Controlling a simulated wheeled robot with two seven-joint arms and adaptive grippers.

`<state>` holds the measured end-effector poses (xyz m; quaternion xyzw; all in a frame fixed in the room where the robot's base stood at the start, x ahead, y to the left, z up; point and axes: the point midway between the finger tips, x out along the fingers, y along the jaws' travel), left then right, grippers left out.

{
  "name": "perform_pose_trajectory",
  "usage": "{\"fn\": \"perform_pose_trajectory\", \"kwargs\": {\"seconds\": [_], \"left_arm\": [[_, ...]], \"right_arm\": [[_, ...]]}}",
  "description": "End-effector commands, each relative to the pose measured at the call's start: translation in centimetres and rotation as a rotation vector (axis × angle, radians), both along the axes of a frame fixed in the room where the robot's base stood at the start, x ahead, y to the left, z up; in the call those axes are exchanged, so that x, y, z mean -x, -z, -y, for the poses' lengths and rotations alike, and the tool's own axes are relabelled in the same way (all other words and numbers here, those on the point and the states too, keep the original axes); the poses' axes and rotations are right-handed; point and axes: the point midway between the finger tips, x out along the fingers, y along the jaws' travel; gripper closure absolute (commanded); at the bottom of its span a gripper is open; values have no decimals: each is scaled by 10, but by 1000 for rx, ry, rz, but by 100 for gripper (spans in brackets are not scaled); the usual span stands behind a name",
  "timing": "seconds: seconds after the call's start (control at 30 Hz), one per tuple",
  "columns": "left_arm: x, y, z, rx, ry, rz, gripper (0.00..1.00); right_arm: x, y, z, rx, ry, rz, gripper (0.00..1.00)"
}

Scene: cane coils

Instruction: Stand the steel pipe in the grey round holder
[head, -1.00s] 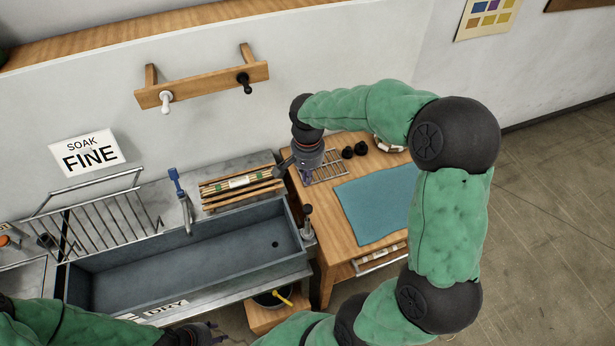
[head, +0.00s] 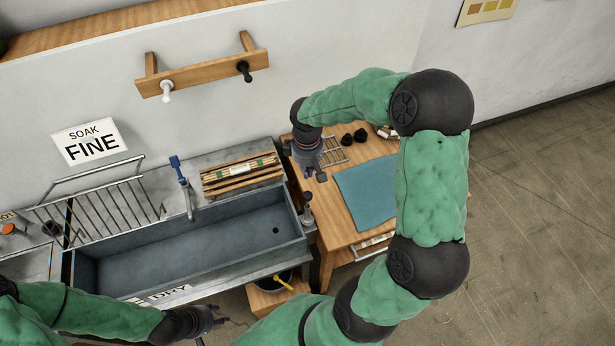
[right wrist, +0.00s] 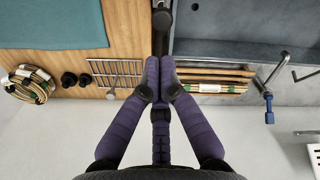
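A short grey upright post (head: 306,208) with a dark top stands at the right end of the sink; I cannot tell whether it is the steel pipe, the round holder, or both together. In the right wrist view a dark upright shape (right wrist: 162,20) lies just beyond the fingertips. My right gripper (head: 315,177) points down above and behind the post, over the table's left edge.
The grey sink (head: 190,246) is empty. A cane bundle (head: 240,178) lies behind it, near the blue tap (head: 178,168) and a wire drainer (head: 100,215). The wooden table (head: 335,232) bears a teal mat (head: 365,195), a small rack (head: 334,152) and black knobs (head: 354,137).

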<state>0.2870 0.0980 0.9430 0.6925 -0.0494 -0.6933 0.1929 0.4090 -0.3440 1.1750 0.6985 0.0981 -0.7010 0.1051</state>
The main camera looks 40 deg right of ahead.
Motion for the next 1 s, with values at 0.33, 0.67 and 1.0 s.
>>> {"fn": "perform_pose_trajectory", "kwargs": {"seconds": [0.33, 0.67, 1.0], "left_arm": [[0, -10, 0, 0, 0, 0, 60], [0, -16, 0, 0, 0, 0, 60], [0, -11, 0, 0, 0, 0, 60]], "right_arm": [[1, 19, -1, -4, -580, -6, 100], [3, 34, -3, -11, -1016, -6, 100], [3, 43, -3, -11, -1121, -5, 100]]}}
